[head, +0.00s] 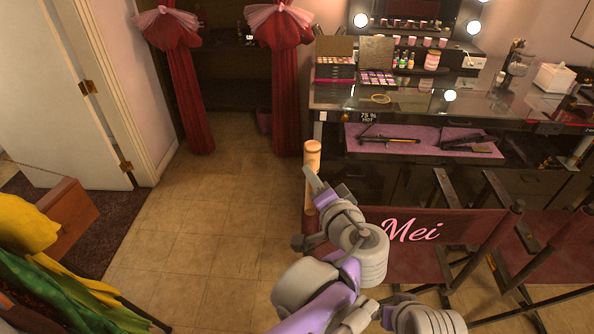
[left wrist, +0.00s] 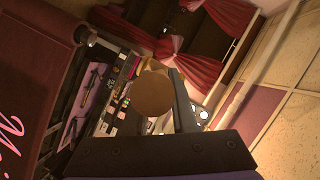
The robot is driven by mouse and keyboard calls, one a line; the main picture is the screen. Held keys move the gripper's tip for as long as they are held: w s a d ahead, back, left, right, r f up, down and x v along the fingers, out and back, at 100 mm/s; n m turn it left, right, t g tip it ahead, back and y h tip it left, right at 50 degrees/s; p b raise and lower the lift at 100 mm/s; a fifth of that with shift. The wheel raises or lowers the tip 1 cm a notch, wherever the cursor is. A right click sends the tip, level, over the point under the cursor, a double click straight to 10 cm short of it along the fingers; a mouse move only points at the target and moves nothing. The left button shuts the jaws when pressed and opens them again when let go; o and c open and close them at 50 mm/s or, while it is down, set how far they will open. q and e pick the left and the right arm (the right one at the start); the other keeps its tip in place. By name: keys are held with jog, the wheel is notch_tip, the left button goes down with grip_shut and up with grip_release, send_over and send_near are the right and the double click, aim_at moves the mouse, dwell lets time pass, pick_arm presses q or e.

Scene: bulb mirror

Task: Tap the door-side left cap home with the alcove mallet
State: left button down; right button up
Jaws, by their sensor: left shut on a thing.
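My left gripper (head: 308,204) is in front of the left end of the red chair back marked "Mei" (head: 412,231). It is shut on what looks like the mallet, a pale wooden cylinder (head: 313,155) standing up above the fingers. In the left wrist view, a round brown wooden face (left wrist: 153,93) shows end-on beside the dark finger. The chair back shows at the left of that view, with a dark post end (left wrist: 84,35) apart from the wooden face. In the head view, my gripper covers the chair's left post, so I cannot make out its cap. My right gripper is not in view.
A glass-topped vanity (head: 335,98) with makeup palettes and bottles stands behind the chair. A second red chair (head: 560,247) is at the right. Colourful clothes (head: 40,260) are at lower left. The tiled floor (head: 200,215) between is clear.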

pick_arm(q)
jog(key=shift+s, duration=0.25)
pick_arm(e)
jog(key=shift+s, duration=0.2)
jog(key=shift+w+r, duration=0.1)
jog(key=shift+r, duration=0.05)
pick_arm(q)
jog(key=f, duration=0.2)
jog(key=shift+w+f+b, duration=0.3)
jog(key=shift+w+f, duration=0.05)
jog(key=shift+f, duration=0.05)
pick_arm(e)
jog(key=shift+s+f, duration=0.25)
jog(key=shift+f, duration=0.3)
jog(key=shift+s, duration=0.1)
pick_arm(q)
jog(key=shift+s, duration=0.3)
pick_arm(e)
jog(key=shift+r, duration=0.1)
pick_arm(q)
jog(key=shift+f, duration=0.1)
